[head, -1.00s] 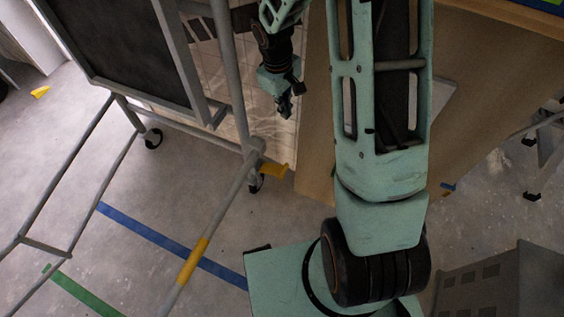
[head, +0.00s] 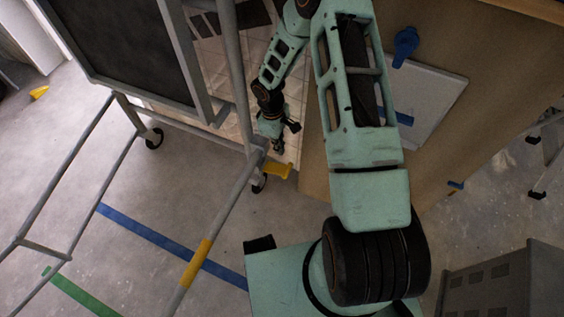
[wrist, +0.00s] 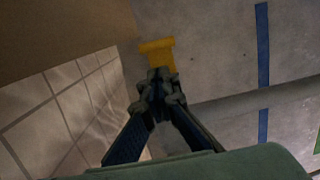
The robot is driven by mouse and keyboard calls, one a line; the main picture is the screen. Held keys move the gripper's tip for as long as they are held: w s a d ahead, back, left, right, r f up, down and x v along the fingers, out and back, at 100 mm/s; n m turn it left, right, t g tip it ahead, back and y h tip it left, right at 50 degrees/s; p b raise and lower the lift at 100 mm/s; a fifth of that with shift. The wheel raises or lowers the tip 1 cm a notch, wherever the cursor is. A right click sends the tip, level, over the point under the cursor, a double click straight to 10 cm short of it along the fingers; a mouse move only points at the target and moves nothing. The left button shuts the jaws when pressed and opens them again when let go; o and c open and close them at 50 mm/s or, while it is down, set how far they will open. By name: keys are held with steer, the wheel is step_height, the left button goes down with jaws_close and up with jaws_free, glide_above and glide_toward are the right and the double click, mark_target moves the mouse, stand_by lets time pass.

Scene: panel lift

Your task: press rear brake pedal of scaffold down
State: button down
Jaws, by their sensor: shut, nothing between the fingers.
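The yellow brake pedal (head: 279,170) of the scaffold sticks out beside a caster wheel (head: 259,183) at the foot of the scaffold's upright post. My gripper (head: 279,150) is shut and empty, pointing down just above the pedal in the head view. In the wrist view the pedal (wrist: 158,50) shows just beyond my shut fingertips (wrist: 160,76), which cover part of it. I cannot tell whether the fingertips touch it. The pedal sticks out roughly level in the head view.
The grey scaffold frame (head: 222,199) with a yellow band stands left of my arm. Another caster (head: 153,138) is farther back. A brown board (head: 312,165) and a tiled surface (wrist: 60,115) stand close to my gripper. A grey cabinet (head: 500,285) is at lower right.

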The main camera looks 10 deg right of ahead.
mark_target(283, 170)
steer(key=f+b, duration=0.1)
steer(key=f, duration=0.2)
steer(key=f+b, duration=0.1)
steer(key=f, duration=0.2)
steer(key=d+f+b, duration=0.1)
steer(key=f, duration=0.3)
steer(key=shift+s, duration=0.3)
